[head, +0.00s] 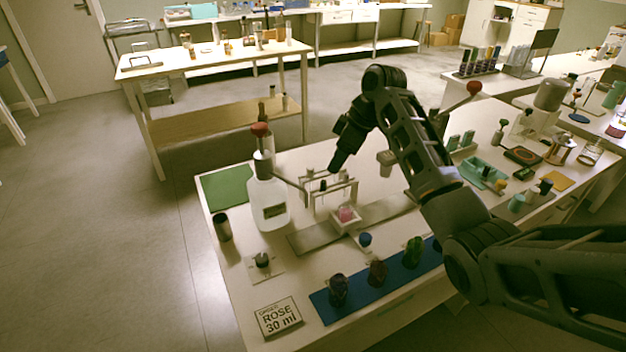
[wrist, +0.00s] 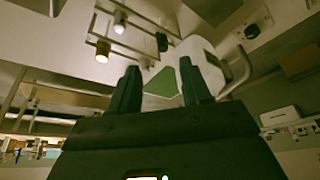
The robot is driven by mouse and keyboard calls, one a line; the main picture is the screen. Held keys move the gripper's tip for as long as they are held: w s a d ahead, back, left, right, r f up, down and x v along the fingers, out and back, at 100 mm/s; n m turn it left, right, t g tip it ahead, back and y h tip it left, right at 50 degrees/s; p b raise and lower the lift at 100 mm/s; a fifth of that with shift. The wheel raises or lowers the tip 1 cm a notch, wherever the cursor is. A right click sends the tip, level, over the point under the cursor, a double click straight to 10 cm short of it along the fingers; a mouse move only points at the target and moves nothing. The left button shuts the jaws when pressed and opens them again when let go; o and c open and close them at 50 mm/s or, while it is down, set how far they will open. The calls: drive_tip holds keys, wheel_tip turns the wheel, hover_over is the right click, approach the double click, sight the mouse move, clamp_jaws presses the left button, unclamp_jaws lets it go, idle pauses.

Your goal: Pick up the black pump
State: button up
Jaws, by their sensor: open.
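A wire rack (head: 334,192) stands on the table and holds several small pump-like pieces. One is dark, and I take it to be the black pump (head: 323,185); it also shows in the wrist view (wrist: 162,42), beside a white piece and an amber one. My gripper (head: 337,164) points down over the rack, its tips apart from the black pump. In the wrist view my gripper (wrist: 158,68) has its two fingers spread with nothing between them. A different black-topped piece (head: 262,260) sits on a pale square at the table's left.
A white bottle (head: 268,203) with a red-topped pump stands close left of the rack. A pink-filled vessel (head: 346,214) sits just in front. Dark, coloured bottles line a blue strip (head: 325,306) by the ROSE 30 ml card (head: 278,317). A green mat (head: 227,187) is bare.

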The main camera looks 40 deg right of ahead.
sight(324, 181)
drive_tip(key=p+x, duration=0.1)
drive_tip(key=x, duration=0.6)
drive_tip(key=shift+a+f, duration=0.2)
drive_tip(key=shift+a, duration=0.05)
clamp_jaws()
